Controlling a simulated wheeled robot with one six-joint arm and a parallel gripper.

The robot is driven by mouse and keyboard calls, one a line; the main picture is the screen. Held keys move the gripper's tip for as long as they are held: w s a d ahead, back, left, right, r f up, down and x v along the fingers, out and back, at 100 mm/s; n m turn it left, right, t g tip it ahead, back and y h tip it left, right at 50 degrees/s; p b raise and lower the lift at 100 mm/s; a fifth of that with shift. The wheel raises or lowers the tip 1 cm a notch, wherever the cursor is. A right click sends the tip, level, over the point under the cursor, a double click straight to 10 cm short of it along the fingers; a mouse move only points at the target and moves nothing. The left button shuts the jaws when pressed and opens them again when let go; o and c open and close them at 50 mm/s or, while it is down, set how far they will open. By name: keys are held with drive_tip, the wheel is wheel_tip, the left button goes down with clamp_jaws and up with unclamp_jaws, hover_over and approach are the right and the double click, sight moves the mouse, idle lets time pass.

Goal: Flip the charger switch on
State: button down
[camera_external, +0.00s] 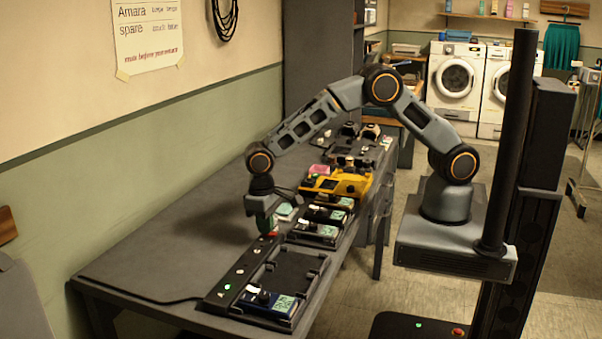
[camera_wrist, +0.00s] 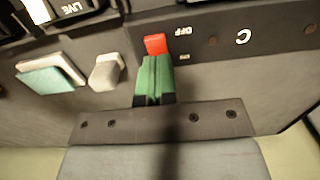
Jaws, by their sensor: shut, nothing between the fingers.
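The charger strip (camera_external: 240,272) is a long dark bar along the table with small lights and letters on it. A red rocker switch (camera_wrist: 155,44) on it shows in the wrist view, beside the printed words "OFF" and a letter "C"; it also shows in the external view (camera_external: 272,234). My gripper (camera_wrist: 154,64) has green fingers that are shut and empty, with the tips right at the near edge of the red switch. I cannot tell whether they touch it. In the external view my gripper (camera_external: 267,228) points down over the strip. The fingers partly hide the switch.
A dark blue device (camera_external: 271,304) sits at the near end, with an empty dark cradle (camera_external: 291,272) behind it. More devices stand farther along, including a yellow one (camera_external: 338,184). A green light (camera_external: 228,286) glows on the strip. The table's left side is clear.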

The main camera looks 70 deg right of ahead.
drive_tip(key=shift+s+d+f, duration=0.15)
drive_tip(key=shift+s+f, duration=0.25)
drive_tip(key=shift+f, duration=0.25)
drive_tip(key=shift+s, duration=0.3)
drive_tip(key=shift+s+g, duration=0.15)
drive_tip(key=shift+g, duration=0.15)
wheel_tip(320, 180, up, 15)
drive_tip(key=w+p, duration=0.2)
drive_tip(key=shift+a+r, duration=0.15)
drive_tip(key=shift+a, duration=0.05)
